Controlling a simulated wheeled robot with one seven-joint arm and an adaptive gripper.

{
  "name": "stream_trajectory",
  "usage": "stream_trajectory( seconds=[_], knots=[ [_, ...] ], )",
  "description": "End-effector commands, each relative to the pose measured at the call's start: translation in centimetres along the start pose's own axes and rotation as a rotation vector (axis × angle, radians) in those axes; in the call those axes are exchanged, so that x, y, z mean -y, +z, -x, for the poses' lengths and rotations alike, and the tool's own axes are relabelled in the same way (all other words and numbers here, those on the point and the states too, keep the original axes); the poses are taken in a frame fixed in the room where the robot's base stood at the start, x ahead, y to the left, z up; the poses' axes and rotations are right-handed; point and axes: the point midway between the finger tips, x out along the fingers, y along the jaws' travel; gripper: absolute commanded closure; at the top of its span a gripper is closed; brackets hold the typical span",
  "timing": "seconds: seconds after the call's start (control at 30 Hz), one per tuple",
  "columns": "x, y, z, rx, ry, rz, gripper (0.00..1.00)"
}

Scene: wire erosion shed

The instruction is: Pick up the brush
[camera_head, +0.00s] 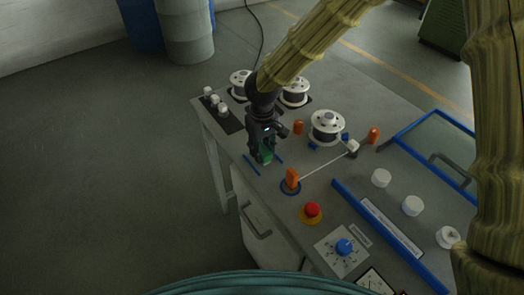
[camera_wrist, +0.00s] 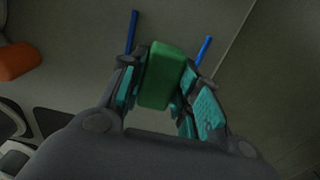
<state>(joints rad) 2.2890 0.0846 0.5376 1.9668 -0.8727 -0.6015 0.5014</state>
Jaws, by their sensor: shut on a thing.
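A green block-shaped thing, which I take to be the brush (camera_wrist: 162,76), is between the fingers of my gripper (camera_wrist: 163,95) in the wrist view. The teal finger pads close on it from both sides. In the head view my gripper (camera_head: 264,150) points down over the left part of the grey worktop, and the green brush (camera_head: 267,155) shows small between the fingers. The fingers hide much of it. I cannot see bristles, and I cannot tell whether it touches the worktop. Two thin blue strips (camera_head: 251,165) lie on the worktop on either side of it.
Orange posts (camera_head: 292,178), a white-topped spool (camera_head: 327,126) and a red button (camera_head: 312,209) stand to the right on the worktop (camera_head: 220,133). Small white cylinders (camera_head: 223,109) stand at its left edge. A blue-framed panel (camera_head: 435,150) lies farther right. Open floor lies left.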

Motion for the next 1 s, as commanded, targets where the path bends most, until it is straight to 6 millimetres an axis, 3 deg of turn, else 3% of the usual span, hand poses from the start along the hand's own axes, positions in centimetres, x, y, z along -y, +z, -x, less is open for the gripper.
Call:
stream_trajectory(
  seconds=[0.17, 0.37, 1.0],
  knots=[
    [0.0, 0.1, 0.5, 0.002, 0.000, 0.000, 0.96],
    [0.0, 0.0, 3.0, -0.001, 0.001, -0.001, 0.96],
    [10.2, 8.2, 4.4, 0.002, 0.001, 0.002, 0.96]
  ],
)
